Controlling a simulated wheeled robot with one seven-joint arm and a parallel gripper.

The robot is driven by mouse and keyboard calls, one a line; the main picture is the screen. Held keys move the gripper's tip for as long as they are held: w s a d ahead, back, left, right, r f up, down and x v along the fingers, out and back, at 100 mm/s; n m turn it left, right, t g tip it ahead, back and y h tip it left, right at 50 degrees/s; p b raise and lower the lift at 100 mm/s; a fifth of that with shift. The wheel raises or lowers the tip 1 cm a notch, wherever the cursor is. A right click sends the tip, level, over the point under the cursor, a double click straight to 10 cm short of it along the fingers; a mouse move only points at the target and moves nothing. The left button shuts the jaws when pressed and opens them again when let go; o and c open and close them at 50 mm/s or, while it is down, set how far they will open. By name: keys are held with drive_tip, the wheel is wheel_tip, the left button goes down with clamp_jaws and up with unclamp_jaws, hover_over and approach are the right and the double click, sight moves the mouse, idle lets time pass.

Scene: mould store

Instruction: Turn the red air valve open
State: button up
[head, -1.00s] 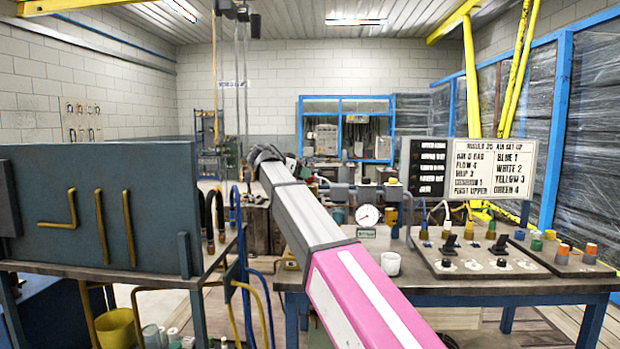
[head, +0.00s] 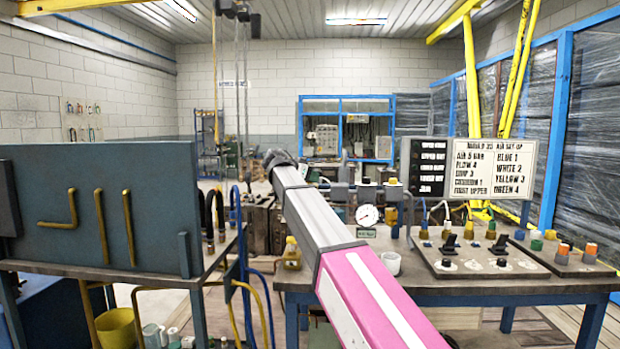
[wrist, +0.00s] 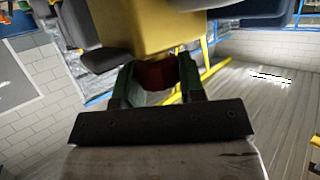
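In the wrist view, my gripper (wrist: 158,84) points at a yellow block (wrist: 155,28), with its two dark green fingers standing apart. A dark red part (wrist: 156,75), which looks like the red air valve's handle, lies between the fingers just below the block. It fills most of the gap. I cannot tell whether the fingers press on it. In the head view my arm stretches over the near bench, and its far end hides the gripper and the valve.
A bench (head: 450,285) holds a gauge (head: 367,216), a white cup (head: 391,263) and a control panel with knobs (head: 480,255). A set-up board (head: 490,170) stands behind. A blue-grey panel (head: 95,215) with yellow pipes is at left, and hoses (head: 255,290) hang beside it.

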drive_tip(key=shift+n, duration=0.3)
drive_tip(key=n+t+y, duration=0.2)
drive_tip(key=y, duration=0.1)
drive_tip(key=shift+s+d+n+t, duration=0.15)
drive_tip(key=shift+n+t, duration=0.15)
drive_tip(key=shift+n, duration=0.1)
drive_tip(key=n+t+y, duration=0.1)
drive_tip(key=n+y, duration=0.1)
drive_tip(key=y, duration=0.1)
drive_tip(key=n+y, duration=0.3)
drive_tip(key=shift+t, duration=0.4)
drive_tip(key=n+y, duration=0.2)
drive_tip(key=n+g+y, duration=0.1)
drive_tip(key=n+y, duration=0.2)
drive_tip(key=shift+w+y, duration=0.2)
drive_tip(key=shift+y, duration=0.1)
drive_tip(key=shift+n+g+y, duration=1.4)
drive_tip(key=shift+n+y, duration=0.8)
drive_tip(key=shift+n, duration=0.1)
drive_tip(key=o, duration=0.9)
